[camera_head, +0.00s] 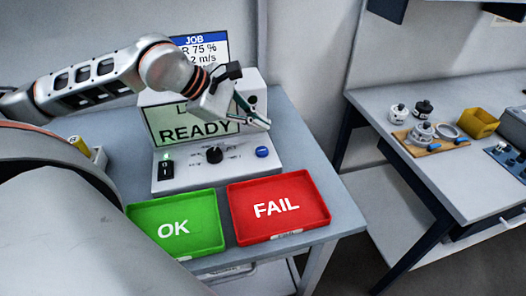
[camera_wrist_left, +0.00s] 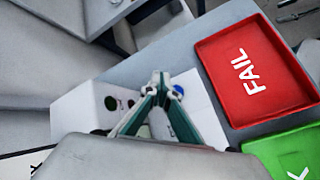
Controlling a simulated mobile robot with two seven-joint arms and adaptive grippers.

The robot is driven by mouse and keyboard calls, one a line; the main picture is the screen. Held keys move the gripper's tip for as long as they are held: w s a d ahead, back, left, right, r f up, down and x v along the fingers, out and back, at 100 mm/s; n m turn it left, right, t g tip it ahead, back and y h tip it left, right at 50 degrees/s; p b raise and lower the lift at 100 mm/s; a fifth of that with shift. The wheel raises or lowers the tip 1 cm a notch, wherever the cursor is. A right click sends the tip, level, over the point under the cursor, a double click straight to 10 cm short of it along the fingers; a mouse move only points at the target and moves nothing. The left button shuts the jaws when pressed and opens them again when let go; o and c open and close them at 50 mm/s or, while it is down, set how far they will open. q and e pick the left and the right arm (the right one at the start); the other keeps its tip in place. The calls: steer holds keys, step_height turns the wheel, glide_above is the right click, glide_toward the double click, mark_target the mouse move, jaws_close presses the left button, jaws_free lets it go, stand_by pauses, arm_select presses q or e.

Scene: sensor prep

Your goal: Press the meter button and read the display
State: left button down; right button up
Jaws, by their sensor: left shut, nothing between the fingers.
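The meter (camera_head: 185,176) stands on the table, a pale box with a sloping front panel. Its display (camera_head: 163,134) reads "READY"; a line above it is mostly hidden by my left arm. The panel has a green-lit black switch (camera_head: 166,168), a black knob (camera_head: 214,155) and a blue button (camera_head: 262,152) at the right. My left gripper (camera_head: 262,122) is shut and empty, its tips above the blue button with a gap between. In the left wrist view the fingertips (camera_wrist_left: 160,80) appear beside the blue button (camera_wrist_left: 178,91). My right gripper is out of view.
A green OK tray (camera_head: 208,239) and a red FAIL tray (camera_head: 317,226) lie empty before the meter. A job card (camera_head: 211,44) behind it is partly covered by my arm. A second table (camera_head: 430,195) at right holds small parts and a yellow bin (camera_head: 479,123).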

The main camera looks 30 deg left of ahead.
mark_target(259, 151)
arm_select(q)
step_height(259, 151, down, 4)
steer(key=shift+r+b, duration=0.1)
steer(key=shift+b, duration=0.45)
steer(key=shift+f+b, duration=0.4)
steer(key=shift+f, duration=0.45)
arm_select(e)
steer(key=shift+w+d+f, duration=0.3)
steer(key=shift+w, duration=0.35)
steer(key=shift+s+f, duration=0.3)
arm_select(q)
steer(key=shift+f, duration=0.15)
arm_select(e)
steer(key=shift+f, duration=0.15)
arm_select(q)
steer(key=shift+f+b, duration=0.3)
steer(key=shift+b, duration=0.1)
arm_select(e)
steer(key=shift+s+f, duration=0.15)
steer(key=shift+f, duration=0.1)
